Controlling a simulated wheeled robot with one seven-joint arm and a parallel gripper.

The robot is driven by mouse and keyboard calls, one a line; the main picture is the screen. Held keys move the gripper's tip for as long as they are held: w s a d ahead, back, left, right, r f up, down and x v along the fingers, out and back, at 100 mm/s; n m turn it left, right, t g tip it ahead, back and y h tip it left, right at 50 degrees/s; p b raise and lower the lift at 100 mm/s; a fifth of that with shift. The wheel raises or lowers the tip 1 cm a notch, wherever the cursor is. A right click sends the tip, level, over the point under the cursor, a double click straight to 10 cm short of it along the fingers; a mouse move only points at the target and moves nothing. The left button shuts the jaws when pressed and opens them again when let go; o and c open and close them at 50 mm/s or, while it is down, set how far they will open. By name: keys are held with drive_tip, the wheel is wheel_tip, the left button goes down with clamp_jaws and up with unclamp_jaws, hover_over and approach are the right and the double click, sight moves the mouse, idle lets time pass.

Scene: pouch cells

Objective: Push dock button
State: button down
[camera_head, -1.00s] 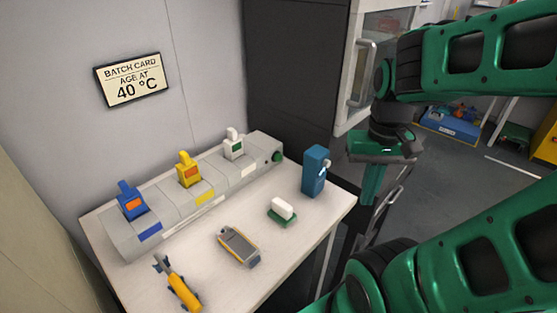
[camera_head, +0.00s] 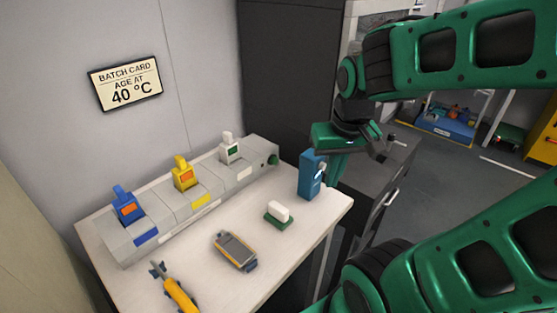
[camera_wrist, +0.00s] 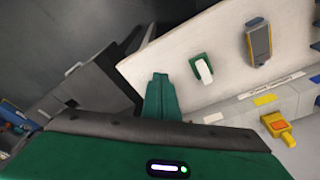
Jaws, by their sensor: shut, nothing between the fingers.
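The grey dock (camera_head: 205,196) lies along the back of the white table, with a round green button (camera_head: 273,160) on its right end. Blue, yellow and white-topped units stand in the dock: the blue one (camera_head: 127,207), the yellow one (camera_head: 184,175) and the white one (camera_head: 230,149). My gripper (camera_head: 334,170) is shut and empty, pointing down just right of the blue upright box, apart from the button. In the wrist view my green fingers (camera_wrist: 160,92) are together over the table edge. The button is not visible there; part of the dock shows at the right.
The blue upright box (camera_head: 310,176) stands between my gripper and the button. A white block on a green base (camera_head: 278,213), a grey-yellow handheld device (camera_head: 235,251) and a yellow tool (camera_head: 177,291) lie on the table (camera_head: 208,245). A dark cabinet (camera_head: 290,75) rises behind.

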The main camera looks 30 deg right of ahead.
drive_tip(key=w+a+m+t, duration=0.1)
drive_tip(key=w+a+t, duration=0.1)
drive_tip(key=w+a, duration=0.45)
drive_tip(key=m+y, duration=0.2)
drive_tip(key=m, duration=2.5)
approach(274, 161)
drive_tip(key=shift+s+d+r, duration=0.8)
drive_tip(key=shift+s+r, duration=0.2)
drive_tip(key=shift+s, duration=0.05)
drive_tip(key=shift+f, duration=0.15)
drive_tip(key=x, duration=0.9)
drive_tip(key=shift+w+f, duration=0.2)
drive_tip(key=shift+f, duration=0.15)
